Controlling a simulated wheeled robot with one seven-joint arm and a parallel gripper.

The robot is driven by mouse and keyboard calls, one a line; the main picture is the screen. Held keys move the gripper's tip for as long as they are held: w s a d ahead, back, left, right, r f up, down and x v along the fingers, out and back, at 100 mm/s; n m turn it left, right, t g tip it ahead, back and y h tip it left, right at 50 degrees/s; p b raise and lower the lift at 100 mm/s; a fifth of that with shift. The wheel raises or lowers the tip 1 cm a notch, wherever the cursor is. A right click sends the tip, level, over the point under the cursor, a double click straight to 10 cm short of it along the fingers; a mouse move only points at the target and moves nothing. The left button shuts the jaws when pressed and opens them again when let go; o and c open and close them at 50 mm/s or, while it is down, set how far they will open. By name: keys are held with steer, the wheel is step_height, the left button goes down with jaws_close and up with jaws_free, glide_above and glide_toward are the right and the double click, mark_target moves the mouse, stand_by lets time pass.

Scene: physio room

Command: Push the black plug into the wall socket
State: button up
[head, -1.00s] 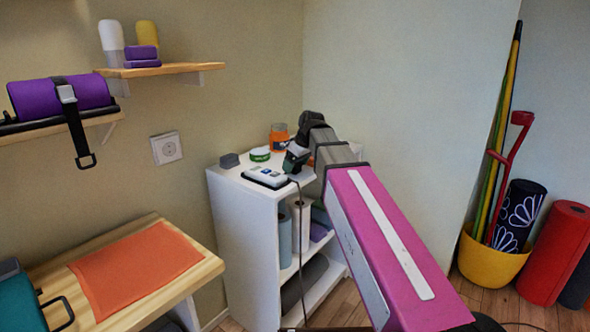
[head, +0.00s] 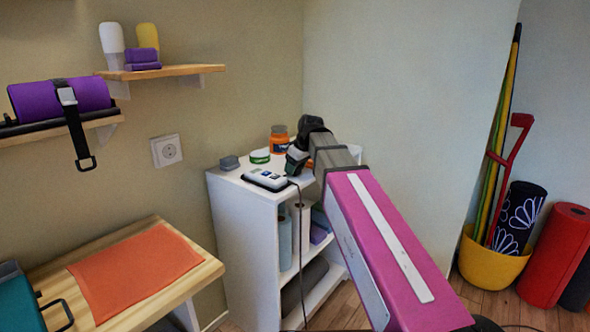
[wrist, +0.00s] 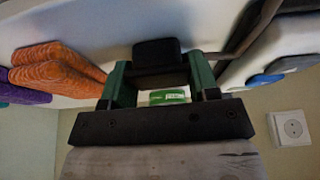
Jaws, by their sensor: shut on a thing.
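My gripper (head: 297,160) is over the top of the white cabinet, at the end of my pink and grey arm. In the wrist view its two green fingers (wrist: 158,68) are shut on the black plug (wrist: 157,50). The plug is hard to make out in the head view, where a dark cord hangs down from beside the gripper. The wall socket (head: 166,150) is a white square plate with a round recess on the left wall, well to the left of the gripper. It also shows at the right of the wrist view (wrist: 292,128), apart from the plug.
A wooden bench (head: 205,267) stands below the socket. Wall shelves (head: 160,71) are above. The wall around the socket is clear.

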steer(key=shift+r, duration=0.55)
steer(key=r, duration=0.3)
steer(key=shift+s+a+r, duration=0.25)
steer(key=shift+a, duration=0.1)
steer(key=s+a+r, duration=0.6)
steer(key=a, duration=0.2)
steer(key=shift+s+a+r, duration=0.15)
steer(key=shift+s+a, duration=0.1)
steer(key=shift+s, duration=0.1)
